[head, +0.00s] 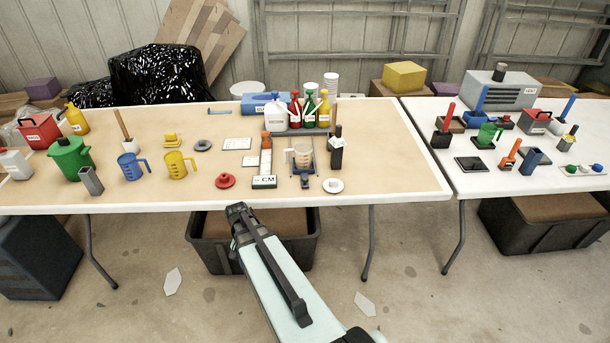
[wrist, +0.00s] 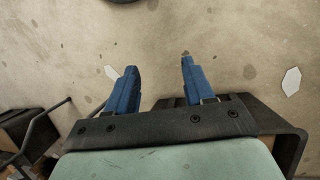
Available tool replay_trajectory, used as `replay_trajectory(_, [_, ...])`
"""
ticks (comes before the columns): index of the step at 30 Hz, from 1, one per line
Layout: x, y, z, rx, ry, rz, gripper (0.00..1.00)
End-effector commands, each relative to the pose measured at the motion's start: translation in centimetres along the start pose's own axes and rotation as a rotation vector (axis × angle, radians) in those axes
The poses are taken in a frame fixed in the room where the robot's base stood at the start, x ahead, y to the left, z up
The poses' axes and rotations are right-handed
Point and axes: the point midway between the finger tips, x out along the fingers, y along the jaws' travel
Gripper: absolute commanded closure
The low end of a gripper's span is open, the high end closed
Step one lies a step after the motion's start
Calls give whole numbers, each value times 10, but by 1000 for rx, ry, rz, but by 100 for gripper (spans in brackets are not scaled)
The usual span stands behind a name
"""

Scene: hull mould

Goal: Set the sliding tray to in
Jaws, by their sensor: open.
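What looks like the sliding tray (head: 313,142) is a dark grey flat piece on the main table, right of centre. A clear measuring jug (head: 301,156) with orange-brown marks stands on or in front of it and hides part of it. A small dark handle-like piece (head: 305,180) sticks out at its front. How far the tray is in or out I cannot tell. My gripper (head: 238,209) is in front of the table edge, left of the tray and apart from it. In the wrist view its two blue fingers (wrist: 158,72) are spread, with only floor between them.
Several bottles (head: 296,109) stand behind. A red knobbed disc (head: 225,181) and a white disc (head: 333,186) lie near the front edge. A black bin (head: 207,249) is below.

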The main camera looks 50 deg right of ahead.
Motion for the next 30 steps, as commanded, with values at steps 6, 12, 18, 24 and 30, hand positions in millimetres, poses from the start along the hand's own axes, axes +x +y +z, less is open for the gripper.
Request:
replay_trajectory(6, [-71,29,-41,168,37,-44,48])
replay_trajectory(12, [-134,64,-68,317,64,-81,48])
replay_trajectory(18, [-195,104,-86,464,89,-116,48])
replay_trajectory(24, [-263,155,-118,583,149,-186,48])
replay_trajectory(30, [-319,203,-134,681,198,-239,48])
